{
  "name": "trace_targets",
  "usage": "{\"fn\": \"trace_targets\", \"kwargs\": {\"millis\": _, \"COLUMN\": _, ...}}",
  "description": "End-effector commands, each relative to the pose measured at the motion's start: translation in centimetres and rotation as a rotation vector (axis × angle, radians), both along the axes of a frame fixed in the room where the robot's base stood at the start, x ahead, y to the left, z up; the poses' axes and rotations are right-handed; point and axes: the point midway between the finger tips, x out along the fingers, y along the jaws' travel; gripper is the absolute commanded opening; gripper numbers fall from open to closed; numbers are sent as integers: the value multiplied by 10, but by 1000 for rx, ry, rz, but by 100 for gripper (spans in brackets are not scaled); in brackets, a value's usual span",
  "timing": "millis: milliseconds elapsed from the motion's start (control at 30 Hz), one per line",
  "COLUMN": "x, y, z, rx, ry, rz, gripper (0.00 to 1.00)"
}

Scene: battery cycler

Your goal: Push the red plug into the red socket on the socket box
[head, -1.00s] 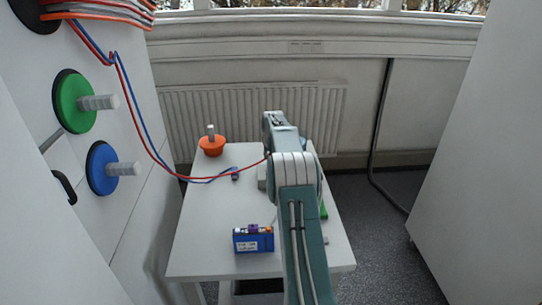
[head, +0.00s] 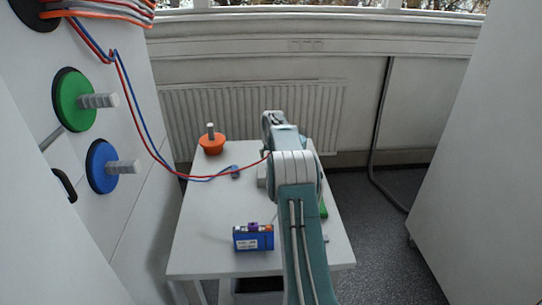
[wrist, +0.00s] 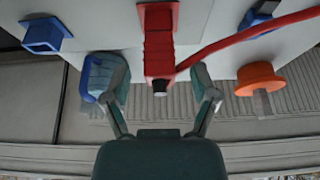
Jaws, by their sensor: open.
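In the wrist view the red plug (wrist: 158,60) is in the middle, with its red cable running off to the right. It is in line with the red socket (wrist: 158,14) at the top edge and appears to meet it; how deep it sits cannot be told. My gripper (wrist: 160,78) is open, one finger on each side of the plug, with visible gaps. In the head view my arm hides the gripper, red plug and most of the socket box.
A blue battery pack (head: 253,238) stands at the table's front. An orange terminal (head: 211,144) stands at the back left. The red and blue cables hang from the left cabinet, with the blue cable's grey end (head: 235,172) left of my arm. The table's left side (head: 200,215) is mostly clear.

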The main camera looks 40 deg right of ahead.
Motion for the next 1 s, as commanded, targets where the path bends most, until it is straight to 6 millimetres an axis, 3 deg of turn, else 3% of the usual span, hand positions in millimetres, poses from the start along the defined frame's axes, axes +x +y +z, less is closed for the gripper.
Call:
{"fn": "trace_targets", "kwargs": {"millis": 167, "x": -4, "y": 3, "z": 13, "rx": -1, "ry": -2, "rz": 0, "gripper": 76}}
{"fn": "trace_targets", "kwargs": {"millis": 600, "x": -31, "y": 21, "z": 93, "rx": -1, "ry": -2, "rz": 0, "gripper": 76}}
{"fn": "trace_targets", "kwargs": {"millis": 767, "x": -36, "y": 24, "z": 106, "rx": 1, "ry": 1, "rz": 0, "gripper": 76}}
{"fn": "trace_targets", "kwargs": {"millis": 1000, "x": -37, "y": 25, "z": 109, "rx": 1, "ry": 2, "rz": 0, "gripper": 76}}
